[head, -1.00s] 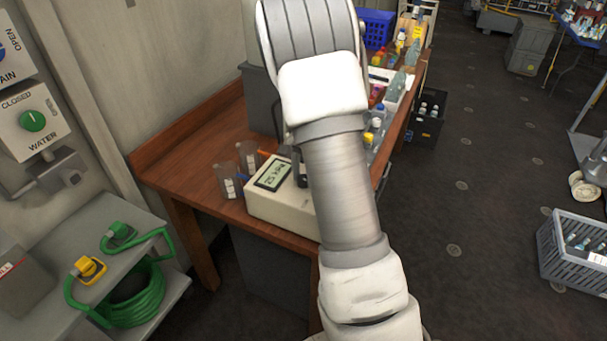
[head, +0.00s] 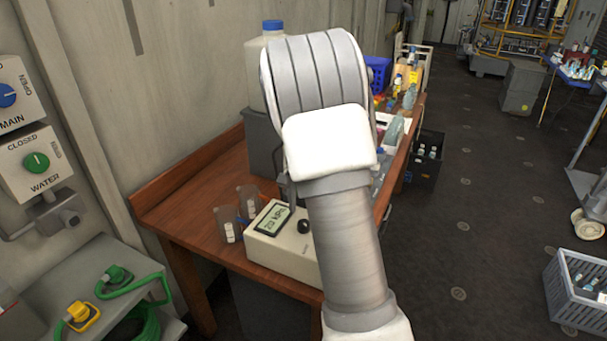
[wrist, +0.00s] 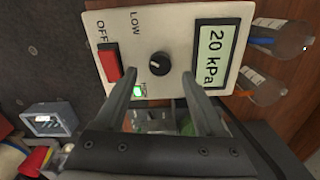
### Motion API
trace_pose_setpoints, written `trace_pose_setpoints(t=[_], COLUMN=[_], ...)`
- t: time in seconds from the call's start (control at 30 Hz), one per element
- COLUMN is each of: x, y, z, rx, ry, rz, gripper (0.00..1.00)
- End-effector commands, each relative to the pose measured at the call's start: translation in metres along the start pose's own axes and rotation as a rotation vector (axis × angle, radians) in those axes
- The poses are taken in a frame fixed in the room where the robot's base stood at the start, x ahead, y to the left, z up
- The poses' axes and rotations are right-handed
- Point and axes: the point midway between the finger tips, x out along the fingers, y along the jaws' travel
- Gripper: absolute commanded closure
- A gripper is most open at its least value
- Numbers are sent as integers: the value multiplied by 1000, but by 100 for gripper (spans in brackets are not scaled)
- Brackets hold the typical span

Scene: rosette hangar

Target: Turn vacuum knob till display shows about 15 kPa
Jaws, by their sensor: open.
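The vacuum box (head: 285,252) is a cream unit on the wooden bench, also seen in the wrist view (wrist: 150,25). Its display (wrist: 212,55) reads 20 kPa; it shows small in the head view (head: 272,217). The black vacuum knob (wrist: 160,64) has a white pointer line and shows beside the display in the head view (head: 304,227). My gripper (wrist: 160,76) is open in the wrist view, one finger on each side, the knob appearing between and just past the tips. No finger visibly touches it. In the head view my arm hides most of the gripper.
A red switch (wrist: 108,62) marked OFF and a lit green indicator (wrist: 138,91) are close to one finger. Two clear beakers (head: 228,224) stand left of the box. A large jug (head: 258,65) stands behind. Bottles crowd the bench's far end.

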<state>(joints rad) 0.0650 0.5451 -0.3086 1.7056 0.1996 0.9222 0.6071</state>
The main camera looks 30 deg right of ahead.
Motion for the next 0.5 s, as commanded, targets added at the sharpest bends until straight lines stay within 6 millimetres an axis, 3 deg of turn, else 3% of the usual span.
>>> trace_pose_setpoints(t=[0.03, 0.3, 0.5], x=[-15, -82, -116], y=[-1, -1, -1], z=[-1, 0, 0], rx=[-2, -2, -2], ry=[5, 4, 2], rz=[-4, -3, -2], gripper=[28, 28, 28])
